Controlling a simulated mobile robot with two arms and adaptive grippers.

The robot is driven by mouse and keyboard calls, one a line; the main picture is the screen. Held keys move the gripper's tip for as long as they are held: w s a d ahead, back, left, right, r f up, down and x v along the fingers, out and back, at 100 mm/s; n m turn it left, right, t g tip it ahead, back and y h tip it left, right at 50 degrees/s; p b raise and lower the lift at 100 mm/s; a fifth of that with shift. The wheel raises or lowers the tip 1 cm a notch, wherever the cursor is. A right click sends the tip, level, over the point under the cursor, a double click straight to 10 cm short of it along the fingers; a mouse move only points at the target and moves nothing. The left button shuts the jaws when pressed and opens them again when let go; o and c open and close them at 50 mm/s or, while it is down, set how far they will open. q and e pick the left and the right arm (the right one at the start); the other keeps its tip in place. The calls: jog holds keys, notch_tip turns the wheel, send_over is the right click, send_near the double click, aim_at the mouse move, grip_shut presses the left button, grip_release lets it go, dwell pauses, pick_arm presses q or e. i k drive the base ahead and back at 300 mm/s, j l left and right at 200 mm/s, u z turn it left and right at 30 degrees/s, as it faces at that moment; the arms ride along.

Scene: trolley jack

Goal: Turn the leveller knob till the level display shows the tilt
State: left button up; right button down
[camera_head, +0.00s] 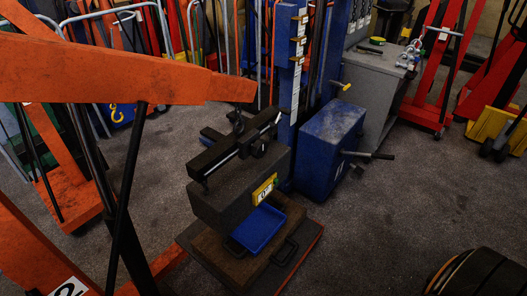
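A black leveller bar (235,145) hangs below the tip of the orange crane boom (130,75). It lies at a slant over a dark block (240,195), its right end higher in the picture. I cannot make out a separate leveller knob on the bar. A small yellow display (264,188) with dark marks is on the block's right front face; its reading is too small to tell. Whether the block touches the wooden base below is unclear. Neither of my grippers is in view.
A blue tray (258,229) lies on the wooden base (215,254) under the block. A blue cabinet (329,132) with a protruding black handle (370,155) stands to the right. A dark round object (482,275) is at the lower right. Floor at right centre is clear.

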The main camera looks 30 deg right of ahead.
aim_at(259, 149)
jog(key=k+l, duration=0.2)
jog(key=l, duration=0.15)
jog(key=k+l+z, duration=0.1)
jog(key=l, duration=0.25)
jog(key=k+l+z, duration=0.1)
jog(key=k+l, duration=0.4)
jog(key=l, duration=0.25)
